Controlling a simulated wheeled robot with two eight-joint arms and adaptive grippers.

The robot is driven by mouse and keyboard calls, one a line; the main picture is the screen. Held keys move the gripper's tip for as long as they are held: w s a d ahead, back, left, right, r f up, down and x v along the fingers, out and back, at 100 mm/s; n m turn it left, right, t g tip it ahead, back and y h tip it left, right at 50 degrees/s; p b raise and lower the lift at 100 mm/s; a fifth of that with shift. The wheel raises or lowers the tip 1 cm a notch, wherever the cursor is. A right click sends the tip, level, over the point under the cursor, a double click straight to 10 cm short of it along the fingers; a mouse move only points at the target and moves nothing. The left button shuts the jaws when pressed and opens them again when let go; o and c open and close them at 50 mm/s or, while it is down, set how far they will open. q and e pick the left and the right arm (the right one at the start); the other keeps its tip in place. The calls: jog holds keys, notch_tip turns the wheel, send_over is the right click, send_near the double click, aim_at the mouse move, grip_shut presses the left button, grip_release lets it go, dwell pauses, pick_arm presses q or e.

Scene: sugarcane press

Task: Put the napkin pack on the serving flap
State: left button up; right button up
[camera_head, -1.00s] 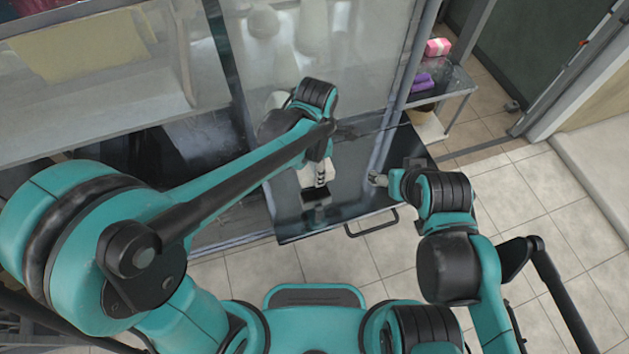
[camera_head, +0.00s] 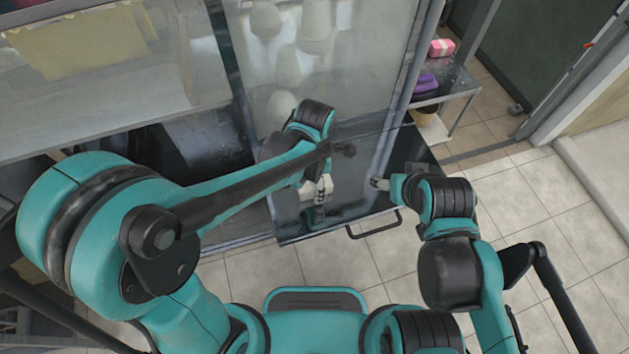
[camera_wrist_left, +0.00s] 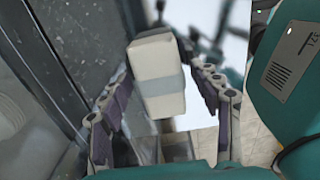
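The napkin pack (camera_wrist_left: 157,72) is a whitish block with a greyish band, between the fingertips of my left gripper (camera_wrist_left: 160,75) in the left wrist view. In the head view my left gripper (camera_head: 322,190) and the pale pack (camera_head: 309,190) are over the serving flap (camera_head: 350,203), a dark glossy panel with a bar handle. I cannot tell whether the pack touches the flap. My right gripper (camera_head: 379,184) is over the flap's right part, too small to tell if open or shut.
A glass panel (camera_head: 350,70) stands behind the flap, with pale cups behind it. At the right, a side shelf (camera_head: 452,85) holds a pink pack (camera_head: 441,47) and a purple item (camera_head: 426,82). Dark flap surface is bare between the grippers.

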pick_arm(q)
jog(key=shift+r, duration=0.1)
jog(key=shift+r, duration=0.2)
notch_tip(320, 180, up, 12)
jog(key=p, duration=0.4)
jog(key=s+a+m+t, duration=0.2)
jog(key=a+m+t, duration=0.1)
jog(key=a+m, duration=0.5)
jog(key=s+a+r+m+t, duration=0.1)
jog(key=s+a+m+t, duration=0.2)
jog(key=a+m, duration=0.6)
jog(key=m+t, duration=0.1)
jog(key=m, duration=0.3)
jog(key=shift+s+a+r+m, duration=0.15)
jog(key=shift+a+r+m, duration=0.15)
pick_arm(e)
notch_tip(320, 180, up, 4)
jog(key=shift+f, duration=0.25)
pick_arm(q)
notch_tip(320, 180, down, 10)
jog(key=b, duration=1)
jog(key=shift+r, duration=0.25)
pick_arm(e)
notch_tip(320, 180, down, 10)
jog(key=shift+r, duration=0.25)
